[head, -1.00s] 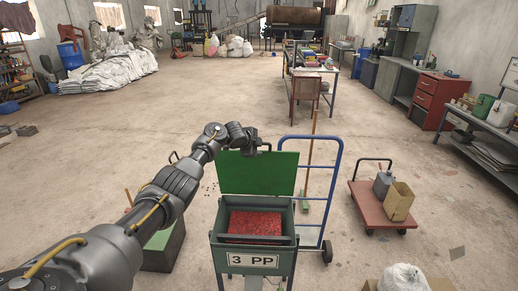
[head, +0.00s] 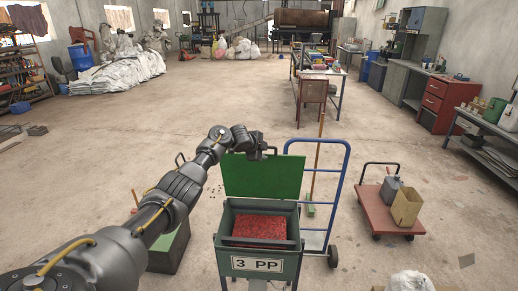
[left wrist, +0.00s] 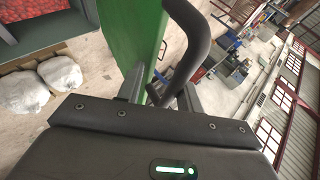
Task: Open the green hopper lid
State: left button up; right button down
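The green hopper lid (head: 262,177) stands raised, nearly upright, behind the hopper's mouth. The dark green hopper (head: 258,208) is labelled "3 PP" and holds red material (head: 258,227). My left gripper (head: 266,153) is at the lid's top edge, right of its middle. In the left wrist view, the green lid (left wrist: 133,35) runs beside a dark bent handle bar (left wrist: 194,45). The bar's lower end lies between my left fingers (left wrist: 160,95), which stand apart with a visible gap. Contact with the bar is hard to tell. My right gripper is in neither view.
A blue hand truck (head: 347,190) and a broom (head: 318,165) stand right behind the hopper. A red platform cart (head: 378,212) with a container and a box is further right. White sacks (head: 410,282) are at the front right. Open floor lies beyond.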

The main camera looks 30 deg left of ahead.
pick_arm(q)
jog(key=b+v, duration=0.1)
jog(key=v, duration=0.9)
jog(key=shift+r, duration=0.1)
